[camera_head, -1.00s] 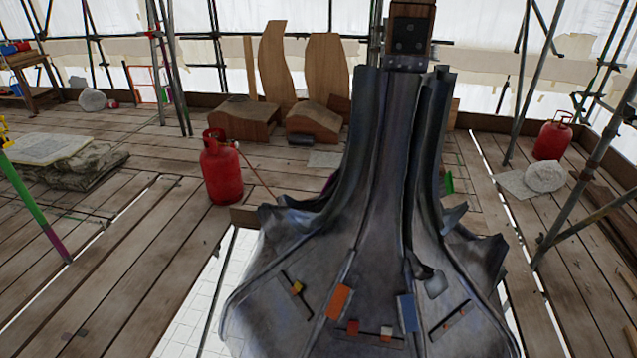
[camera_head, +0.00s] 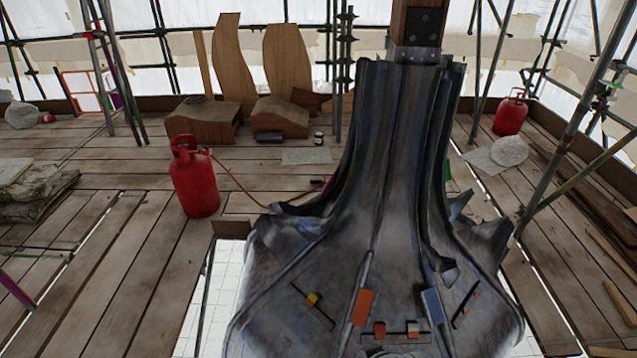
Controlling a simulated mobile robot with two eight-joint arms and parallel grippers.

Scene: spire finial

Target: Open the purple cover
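A tall grey metal-clad spire base (camera_head: 385,215) fills the middle right of the head view and flares out at the bottom. Small coloured pieces sit on its lower skirt: a yellow piece (camera_head: 313,299), an orange plate (camera_head: 362,307), a red block (camera_head: 379,330) and a blue plate (camera_head: 433,306). No piece there is clearly a purple cover. Neither of my grippers is in view.
A red gas cylinder (camera_head: 194,180) stands on the planks left of the spire, a hose running from it. Another red cylinder (camera_head: 510,112) stands at the back right. Scaffold poles (camera_head: 571,130) flank the right side. The left plank floor (camera_head: 120,270) is largely clear.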

